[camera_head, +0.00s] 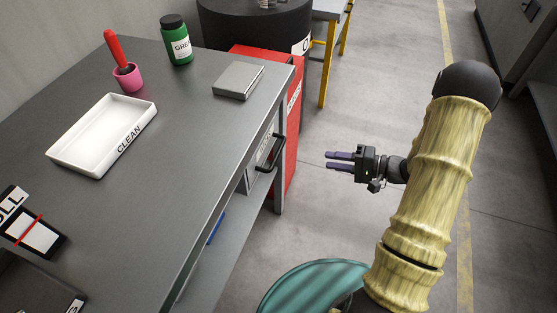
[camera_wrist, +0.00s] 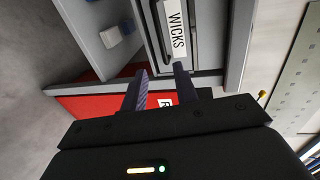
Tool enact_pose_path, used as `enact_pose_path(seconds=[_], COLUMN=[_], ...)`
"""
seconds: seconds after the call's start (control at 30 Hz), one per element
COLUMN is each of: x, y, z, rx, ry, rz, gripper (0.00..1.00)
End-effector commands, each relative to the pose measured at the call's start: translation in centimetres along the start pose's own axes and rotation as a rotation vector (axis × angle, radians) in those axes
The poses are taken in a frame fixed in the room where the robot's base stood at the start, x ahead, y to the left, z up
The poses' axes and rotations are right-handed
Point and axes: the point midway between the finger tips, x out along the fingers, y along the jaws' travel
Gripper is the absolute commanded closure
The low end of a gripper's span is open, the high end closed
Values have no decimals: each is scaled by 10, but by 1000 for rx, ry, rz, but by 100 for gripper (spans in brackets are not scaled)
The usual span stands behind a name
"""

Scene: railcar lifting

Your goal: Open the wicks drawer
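The wicks drawer (camera_wrist: 207,40) fills the upper middle of the wrist view, with a white label reading WICKS (camera_wrist: 177,28) and a dark bar handle beside the label. In the head view the drawer (camera_head: 257,168) sits under the right edge of the grey workbench, and its black handle (camera_head: 271,151) sticks out; the drawer looks shut. My gripper (camera_head: 328,160) is to the right of the handle, apart from it, with its purple fingers pointing left at the bench. In the wrist view the fingers (camera_wrist: 160,78) are parted, with nothing between them.
A red cabinet (camera_head: 294,110) stands just beyond the drawer. The bench top (camera_head: 190,120) bears a white CLEAN tray (camera_head: 70,158), a green bottle (camera_head: 176,42), a pink cup (camera_head: 128,78) and a grey box (camera_head: 238,80). A lower shelf (camera_head: 222,235) lies beneath. Floor is clear around my gripper.

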Motion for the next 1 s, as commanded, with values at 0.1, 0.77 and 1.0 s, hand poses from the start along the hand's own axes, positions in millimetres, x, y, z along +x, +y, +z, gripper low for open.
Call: enact_pose_path(seconds=[0.1, 0.77, 1.0], x=[0, 62, 104], y=[-2, 0, 0], z=[0, 1, 0], rx=[0, -3, -4], ry=[0, -2, -1], rz=[0, 1, 1], gripper=[70, 70, 70])
